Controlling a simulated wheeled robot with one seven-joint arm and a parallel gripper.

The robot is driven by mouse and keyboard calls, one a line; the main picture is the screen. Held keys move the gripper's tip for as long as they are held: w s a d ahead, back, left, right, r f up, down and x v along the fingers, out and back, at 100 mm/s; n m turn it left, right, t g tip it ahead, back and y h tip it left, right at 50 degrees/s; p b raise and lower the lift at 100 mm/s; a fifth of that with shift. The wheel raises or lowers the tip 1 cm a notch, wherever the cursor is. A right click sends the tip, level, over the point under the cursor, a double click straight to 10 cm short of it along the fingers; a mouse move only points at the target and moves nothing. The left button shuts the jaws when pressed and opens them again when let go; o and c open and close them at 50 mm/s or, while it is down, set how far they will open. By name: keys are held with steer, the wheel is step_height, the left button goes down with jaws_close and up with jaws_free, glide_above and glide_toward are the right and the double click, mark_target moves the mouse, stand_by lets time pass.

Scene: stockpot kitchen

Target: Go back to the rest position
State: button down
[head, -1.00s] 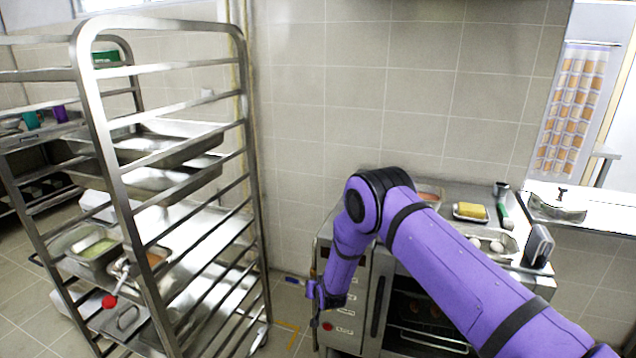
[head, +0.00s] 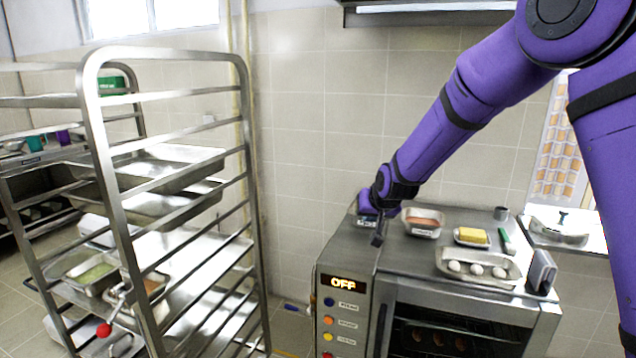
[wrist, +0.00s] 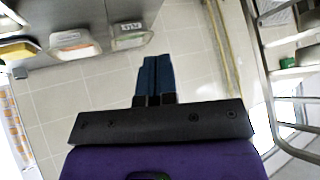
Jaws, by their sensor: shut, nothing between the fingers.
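My gripper (head: 378,238) shows in the head view above the left part of the oven's top, at the end of my purple arm. In the wrist view my gripper (wrist: 156,62) has its two dark blue fingers pressed together with nothing between them. The oven (head: 440,300) stands below it, with a lit panel reading OFF and several coloured buttons on its left front. Whether the fingertips touch the oven top cannot be told.
A metal rack (head: 104,200) with trays stands at the left. The tiled wall is behind.

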steer(key=s+d+r+g+h, duration=0.1)
steer(key=s+d+r, duration=0.4)
steer(key=s+r, duration=0.4)
steer(key=s+d+r, duration=0.6)
steer(key=s+r, duration=0.1)
steer(key=s, duration=0.4)
steer(key=s+d+g, duration=0.1)
steer(key=s+d, duration=0.2)
steer(key=s, duration=0.9)
steer(key=s+d+g+h, duration=0.1)
steer(key=s+d, duration=0.2)
steer(key=s, duration=0.9)
steer(key=shift+r, duration=0.3)
